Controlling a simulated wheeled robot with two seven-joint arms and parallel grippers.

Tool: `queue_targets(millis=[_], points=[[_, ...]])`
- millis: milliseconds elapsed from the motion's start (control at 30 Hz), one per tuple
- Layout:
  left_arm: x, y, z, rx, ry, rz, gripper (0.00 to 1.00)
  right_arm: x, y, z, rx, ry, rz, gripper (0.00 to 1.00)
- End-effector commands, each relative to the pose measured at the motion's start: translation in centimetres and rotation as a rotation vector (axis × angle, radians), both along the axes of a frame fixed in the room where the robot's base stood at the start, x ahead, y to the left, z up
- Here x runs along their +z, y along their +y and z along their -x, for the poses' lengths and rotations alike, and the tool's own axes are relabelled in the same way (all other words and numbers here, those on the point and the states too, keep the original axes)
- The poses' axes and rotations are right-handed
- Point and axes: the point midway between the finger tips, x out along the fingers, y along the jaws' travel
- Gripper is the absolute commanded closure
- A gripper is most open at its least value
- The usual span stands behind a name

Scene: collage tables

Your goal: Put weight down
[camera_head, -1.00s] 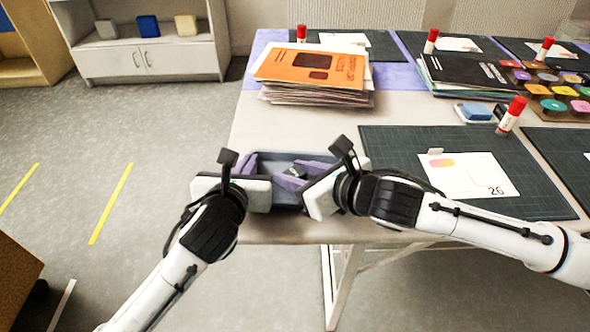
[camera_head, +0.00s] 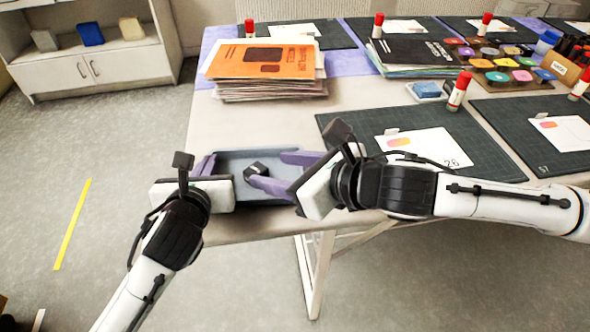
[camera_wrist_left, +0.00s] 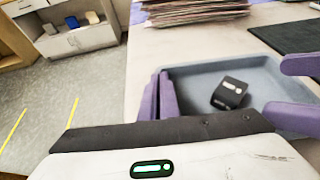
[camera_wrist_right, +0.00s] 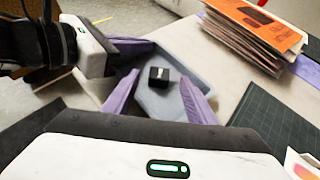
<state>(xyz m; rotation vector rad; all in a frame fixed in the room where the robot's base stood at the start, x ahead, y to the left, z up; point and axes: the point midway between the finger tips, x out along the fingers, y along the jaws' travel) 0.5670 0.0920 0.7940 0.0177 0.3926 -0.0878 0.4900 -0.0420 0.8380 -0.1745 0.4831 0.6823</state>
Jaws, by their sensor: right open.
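A small black weight (camera_head: 254,171) with a light label lies in a blue-grey tray (camera_head: 235,158) at the table's front left edge. The weight also shows in the left wrist view (camera_wrist_left: 229,93) and the right wrist view (camera_wrist_right: 159,77). My right gripper (camera_head: 267,168) is open over the right part of the tray, its purple fingers spread. The weight is just beyond its fingertips and looks free of them. My left gripper (camera_head: 206,164) is at the tray's left wall, its two fingers close together and seemingly shut on that wall. The exact contact is partly hidden.
A stack of papers with an orange booklet (camera_head: 262,60) stands behind the tray. A dark cutting mat (camera_head: 350,125) with a card lies to the right, with a glue stick (camera_head: 459,91) and paint pots (camera_head: 497,76) beyond. Bare table lies between tray and stack.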

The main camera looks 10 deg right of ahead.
Motion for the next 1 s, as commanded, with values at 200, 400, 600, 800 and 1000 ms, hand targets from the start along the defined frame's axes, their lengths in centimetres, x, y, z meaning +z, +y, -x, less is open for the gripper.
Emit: queue_targets(millis=[200, 400, 600, 800, 1000], points=[[0.0, 0.0, 0.0, -0.001, 0.001, 0.0, 1.0, 1.8, -2.2, 2.4, -0.002, -0.001, 0.001, 0.49], [0.0, 0.0, 0.0, -0.001, 0.001, 0.0, 1.0, 2.4, -2.8, 3.2, -0.002, -0.001, 0.001, 0.49], [0.0, 0.0, 0.0, -0.001, 0.001, 0.0, 1.0, 2.4, -2.8, 3.3, -0.001, 0.0, 0.0, 0.49], [0.0, 0.0, 0.0, -0.001, 0.0, 0.0, 0.76, 2.4, -2.7, 3.2, -0.001, 0.0, 0.0, 0.49], [0.0, 0.0, 0.0, 0.0, 0.0, 0.0, 0.76, 2.3, -2.7, 3.2, -0.001, 0.0, 0.0, 0.49]])
